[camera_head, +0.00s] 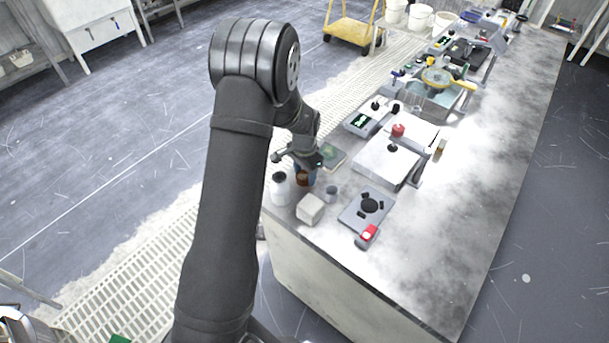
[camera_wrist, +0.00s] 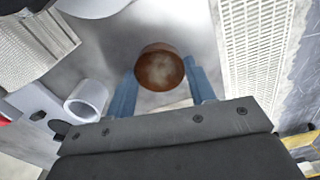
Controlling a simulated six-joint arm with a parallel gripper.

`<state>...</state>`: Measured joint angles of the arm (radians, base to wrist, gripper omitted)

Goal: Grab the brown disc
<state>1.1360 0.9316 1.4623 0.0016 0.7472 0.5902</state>
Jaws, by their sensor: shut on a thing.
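The brown disc (camera_wrist: 160,70) shows in the wrist view between the two blue fingers of my gripper (camera_wrist: 162,82). Its round mottled brown face is towards the wrist camera, and the fingers are shut on its sides. In the head view my gripper (camera_head: 304,178) is low at the near left edge of the bench, with the brown disc (camera_head: 302,180) a small brown patch at the fingers. From these views I cannot tell whether the disc touches the bench top.
A white bottle (camera_head: 279,188) stands left of my gripper. A pale block (camera_head: 310,209) and a small grey cup (camera_head: 331,192) are close in front. A grey plate with a black round (camera_head: 370,206) and a red-topped item (camera_head: 368,235) lie to the right. The bench's right side is clear.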

